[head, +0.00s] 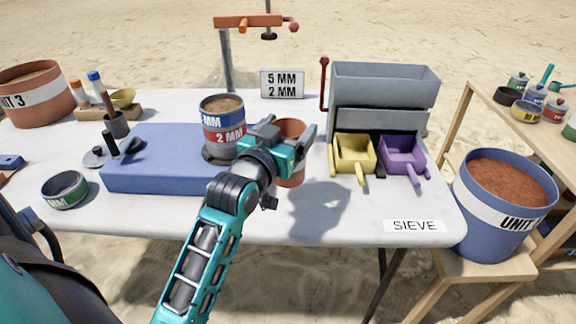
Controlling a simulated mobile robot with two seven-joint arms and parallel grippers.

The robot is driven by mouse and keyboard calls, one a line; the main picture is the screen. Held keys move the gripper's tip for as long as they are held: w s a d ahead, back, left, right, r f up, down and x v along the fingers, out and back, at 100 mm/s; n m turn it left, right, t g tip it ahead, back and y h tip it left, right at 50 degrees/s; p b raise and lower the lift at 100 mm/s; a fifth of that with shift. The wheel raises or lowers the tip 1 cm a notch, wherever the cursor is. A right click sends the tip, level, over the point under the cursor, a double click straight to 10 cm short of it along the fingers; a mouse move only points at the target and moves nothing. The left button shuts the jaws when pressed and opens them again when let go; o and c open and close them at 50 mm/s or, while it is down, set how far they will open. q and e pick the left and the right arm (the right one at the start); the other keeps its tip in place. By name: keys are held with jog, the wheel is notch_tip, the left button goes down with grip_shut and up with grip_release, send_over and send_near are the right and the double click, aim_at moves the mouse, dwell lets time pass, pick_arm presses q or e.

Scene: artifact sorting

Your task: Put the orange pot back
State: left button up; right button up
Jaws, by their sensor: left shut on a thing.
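The orange pot (291,179) is in the middle of the head view, over the white table. My left gripper (290,140) is shut on it, and the gripper and wrist hide much of its front and left side. A shadow lies on the table to the right below it; I cannot tell for sure whether the pot touches the table. My right gripper is not in view.
The table (330,225) is clear in front.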

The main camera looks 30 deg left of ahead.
pick_arm(q)
notch_tip(320, 180, down, 2)
jog(key=shift+f, duration=0.15)
jog(key=shift+f+b, duration=0.85)
jog(key=shift+f, duration=1.3)
jog(key=shift+f, duration=0.2)
jog(key=o, duration=1.5)
